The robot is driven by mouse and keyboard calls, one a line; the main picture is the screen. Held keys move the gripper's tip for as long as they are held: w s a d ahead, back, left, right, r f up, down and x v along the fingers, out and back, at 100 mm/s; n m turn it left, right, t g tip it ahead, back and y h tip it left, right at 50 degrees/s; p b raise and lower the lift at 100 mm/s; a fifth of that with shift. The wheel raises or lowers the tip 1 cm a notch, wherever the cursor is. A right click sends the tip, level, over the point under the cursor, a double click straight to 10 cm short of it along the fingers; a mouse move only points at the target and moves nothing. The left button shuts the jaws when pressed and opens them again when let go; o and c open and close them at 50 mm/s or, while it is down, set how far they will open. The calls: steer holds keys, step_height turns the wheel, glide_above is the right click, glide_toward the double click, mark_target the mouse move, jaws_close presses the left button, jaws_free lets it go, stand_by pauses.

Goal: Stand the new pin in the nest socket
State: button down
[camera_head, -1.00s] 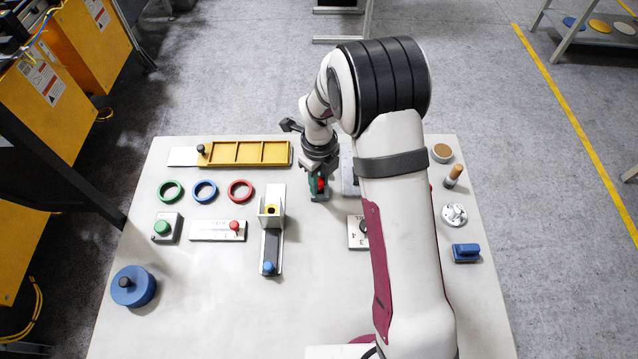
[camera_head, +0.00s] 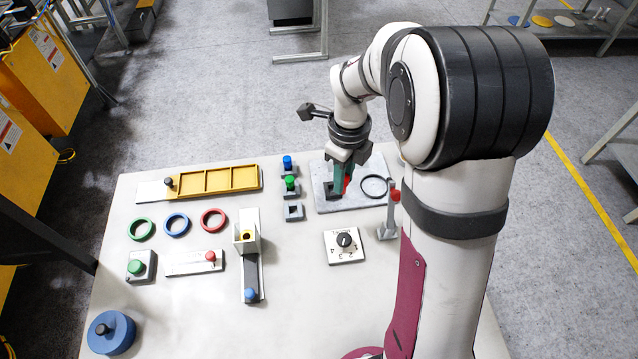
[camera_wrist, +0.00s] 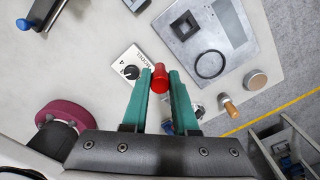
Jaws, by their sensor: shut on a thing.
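My gripper (camera_head: 343,186) is shut on a red pin (camera_wrist: 160,80), held between the green fingertips. Only a little of the red pin shows in the head view (camera_head: 347,184). A grey plate (camera_head: 325,172) lies at the back of the table, with the black square nest socket (camera_head: 332,189) at its left part. In the head view my gripper overlaps the socket's right side; the gap between pin and socket cannot be judged. The wrist view shows the socket (camera_wrist: 184,26) open and empty, beyond and right of the pin.
Green (camera_head: 290,183) and blue (camera_head: 287,161) pins stand in small holders left of the plate; a third holder (camera_head: 293,212) is empty. A black ring (camera_head: 374,187) lies on the plate's right part. A red-knobbed post (camera_head: 391,210) and dial (camera_head: 344,243) stand nearer.

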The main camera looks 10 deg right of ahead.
steer(key=w, duration=0.6)
steer(key=f, duration=0.9)
steer(key=shift+w+a+f, duration=0.25)
steer(key=shift+w+f, duration=0.05)
steer(key=c, duration=0.7)
jaws_free()
steer(key=shift+f, duration=0.15)
